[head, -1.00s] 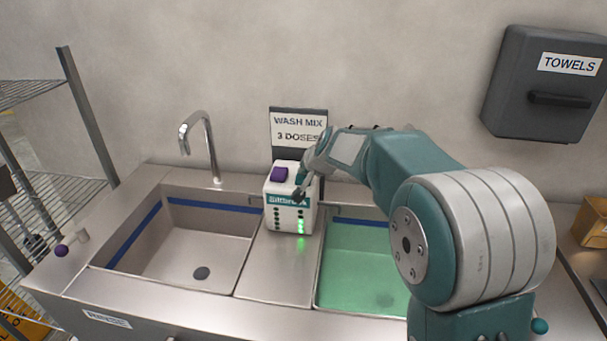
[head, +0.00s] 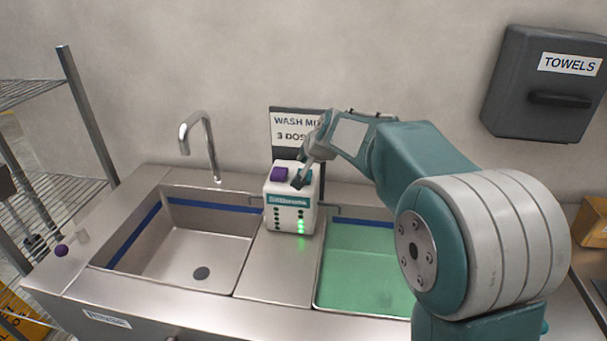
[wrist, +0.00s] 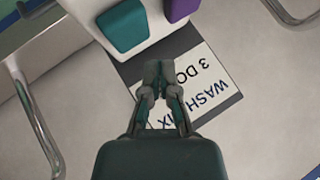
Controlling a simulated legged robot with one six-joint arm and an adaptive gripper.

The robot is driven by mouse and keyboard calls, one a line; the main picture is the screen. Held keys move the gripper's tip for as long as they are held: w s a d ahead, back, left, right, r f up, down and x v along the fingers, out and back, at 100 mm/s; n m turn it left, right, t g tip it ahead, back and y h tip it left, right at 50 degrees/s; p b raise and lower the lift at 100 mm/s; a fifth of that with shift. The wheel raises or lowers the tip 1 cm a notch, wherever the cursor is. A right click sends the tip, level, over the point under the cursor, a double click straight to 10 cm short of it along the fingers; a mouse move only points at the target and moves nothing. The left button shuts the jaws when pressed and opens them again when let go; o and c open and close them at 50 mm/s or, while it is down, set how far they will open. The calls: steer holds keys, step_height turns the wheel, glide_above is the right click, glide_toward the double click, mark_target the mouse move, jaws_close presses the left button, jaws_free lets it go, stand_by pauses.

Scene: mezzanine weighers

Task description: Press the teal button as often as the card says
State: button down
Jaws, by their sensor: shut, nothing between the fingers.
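A white dispenser box (head: 290,214) stands on the steel strip between two sinks. On its top are a purple button (head: 280,174) on the left and a teal button (head: 300,182) on the right; both also show in the wrist view, teal (wrist: 122,25) and purple (wrist: 181,8). The card (head: 285,122) behind reads "WASH MIX 3 DOSES", partly covered by my arm. My gripper (wrist: 157,66) is shut and empty, its tips close by the teal button. In the wrist view the tips appear beside the button; I cannot tell whether they touch it.
Green lights (head: 301,226) glow on the box's front, in the right column. The left sink (head: 195,255) is empty; the right sink (head: 360,265) holds green liquid. A faucet (head: 206,145) rises behind the left sink. A towel dispenser (head: 545,90) hangs on the right wall.

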steer(key=shift+r, duration=1.75)
steer(key=shift+s+d, duration=0.1)
steer(key=shift+s, duration=0.05)
steer(key=s+d+r+n+g+h, duration=0.1)
steer(key=s+d, duration=0.3)
steer(key=s, duration=0.5)
steer(key=s+d+r+n+h, duration=0.1)
steer(key=s+d, duration=0.2)
steer(key=s, duration=0.7)
steer(key=s+d+f+n+g+h, duration=0.1)
steer(key=s+d+f, duration=0.2)
steer(key=s, duration=0.7)
steer(key=s+d+f+n, duration=0.1)
steer(key=s+f, duration=0.3)
steer(key=s, duration=0.6)
steer(key=shift+d+g+h, duration=0.4)
steer(key=shift+d, duration=0.5)
